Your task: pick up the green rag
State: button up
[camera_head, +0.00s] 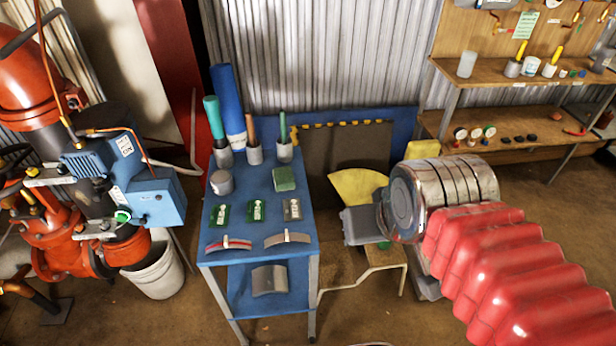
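A folded green cloth-like block (284,178), which looks like the green rag, lies on the right side of the blue table's top (246,180). A grey cylinder lies to its left and a cup stands behind it. My gripper (358,225) is a grey block at the end of my silver wrist, right of the table. It is apart from the green block and points left. Its fingertips cannot be made out, so whether it is open or shut is unclear. A small green patch (384,245) shows just below it, too small to identify.
Cups with coloured rolls (223,157) stand at the table's back. Small green and grey packets (257,211) and curved metal pieces (288,239) lie in front. Red and blue pump machinery (143,200) and a white bucket (158,272) are left. Shelves (500,67) stand back right.

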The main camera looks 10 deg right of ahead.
aim_at(284, 180)
jog(key=z, duration=1.05)
jog(key=k, duration=0.75)
jog(key=u, duration=1.05)
jog(key=i, duration=1)
